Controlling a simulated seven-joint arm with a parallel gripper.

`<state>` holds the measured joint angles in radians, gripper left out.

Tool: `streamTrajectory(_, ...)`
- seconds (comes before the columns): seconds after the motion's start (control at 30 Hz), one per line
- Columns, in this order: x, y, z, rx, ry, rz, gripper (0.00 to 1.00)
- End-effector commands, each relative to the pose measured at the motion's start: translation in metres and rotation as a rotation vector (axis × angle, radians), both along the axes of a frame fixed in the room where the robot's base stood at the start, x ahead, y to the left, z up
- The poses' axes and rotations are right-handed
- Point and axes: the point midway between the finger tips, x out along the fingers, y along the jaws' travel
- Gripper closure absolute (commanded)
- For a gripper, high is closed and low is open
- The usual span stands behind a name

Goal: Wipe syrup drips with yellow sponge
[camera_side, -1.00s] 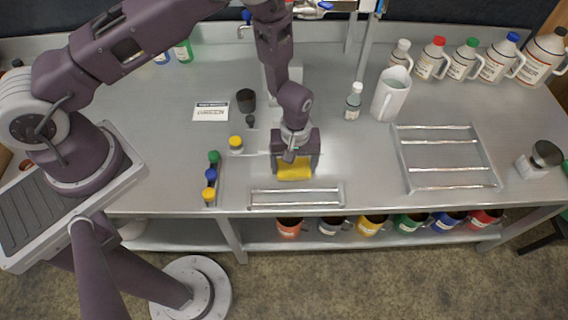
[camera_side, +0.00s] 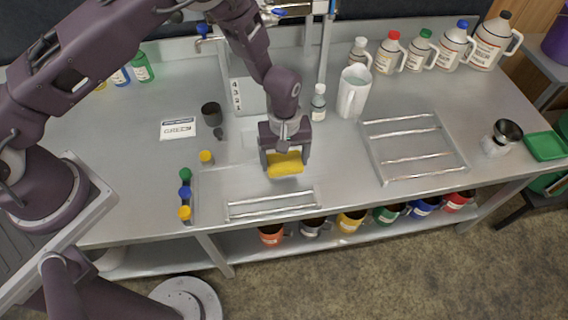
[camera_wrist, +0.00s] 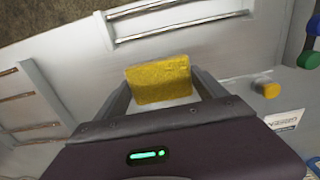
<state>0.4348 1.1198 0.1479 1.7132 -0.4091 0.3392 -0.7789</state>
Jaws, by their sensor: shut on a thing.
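The yellow sponge (camera_side: 285,164) is held between the fingers of my gripper (camera_side: 284,158), over the steel bench (camera_side: 330,165) just behind the small front rack. In the wrist view the sponge (camera_wrist: 159,79) sits between the two fingers of my gripper (camera_wrist: 160,92), which are shut on it. I cannot tell whether the sponge touches the bench. No syrup drips can be made out clearly; the bench beneath the sponge is hidden.
A small rack (camera_side: 271,205) lies in front of the sponge, a larger rack (camera_side: 414,147) to its right. A white pitcher (camera_side: 352,92) and a small bottle (camera_side: 318,103) stand behind. Jugs line the back right.

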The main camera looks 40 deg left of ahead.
Motion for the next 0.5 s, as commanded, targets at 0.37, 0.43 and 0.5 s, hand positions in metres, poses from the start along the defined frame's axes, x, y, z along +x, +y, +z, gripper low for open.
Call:
streamTrajectory(0.37,0.0,0.0,0.03,0.0,0.0,0.0,0.57)
streamTrajectory(0.43,0.0,0.0,0.031,0.0,0.0,0.0,0.57)
streamTrajectory(0.5,0.0,0.0,0.031,0.001,0.001,0.0,0.57)
